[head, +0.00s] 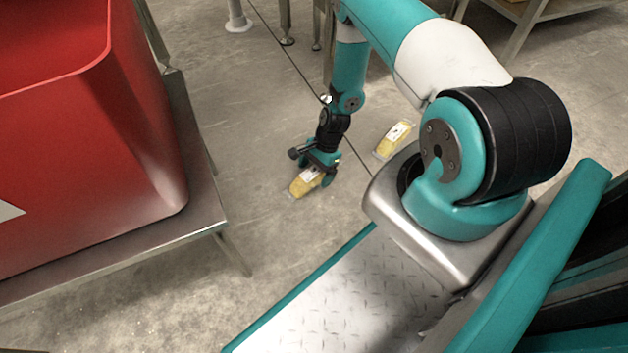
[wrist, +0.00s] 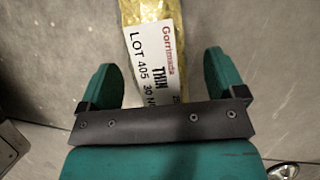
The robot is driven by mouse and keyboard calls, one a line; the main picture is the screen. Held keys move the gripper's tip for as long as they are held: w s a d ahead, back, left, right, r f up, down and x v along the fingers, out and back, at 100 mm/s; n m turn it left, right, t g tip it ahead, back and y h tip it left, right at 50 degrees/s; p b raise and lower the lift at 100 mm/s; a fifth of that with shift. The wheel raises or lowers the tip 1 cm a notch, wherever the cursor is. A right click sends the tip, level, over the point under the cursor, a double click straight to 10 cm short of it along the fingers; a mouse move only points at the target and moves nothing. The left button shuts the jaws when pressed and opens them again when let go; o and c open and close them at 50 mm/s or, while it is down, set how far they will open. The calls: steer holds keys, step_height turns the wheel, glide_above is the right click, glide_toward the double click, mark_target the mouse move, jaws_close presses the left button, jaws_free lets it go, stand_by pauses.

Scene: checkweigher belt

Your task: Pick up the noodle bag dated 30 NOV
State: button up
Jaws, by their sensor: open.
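A yellow noodle bag (head: 306,181) lies on the concrete floor under my gripper (head: 322,172) in the head view. In the wrist view this bag (wrist: 158,14) shows a white label reading "Gorrimada THIN", "LOT 405" and "30 N", the rest cut off by the gripper's dark bar. My gripper (wrist: 164,80) is open, with one teal finger on each side of the bag and a gap to both. I cannot tell how far above the floor the fingertips are. A second yellow bag (head: 394,139) with a pale label lies farther right; its print is too small to read.
A large red bin (head: 90,140) stands on a metal table (head: 205,205) at the left. Metal stand legs (head: 286,22) are at the back. Open floor lies around both bags.

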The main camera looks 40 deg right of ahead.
steer(key=shift+x, duration=0.95)
steer(key=shift+r, duration=0.1)
steer(key=shift+c, duration=0.2)
steer(key=shift+d, duration=0.1)
steer(key=c, duration=1.1)
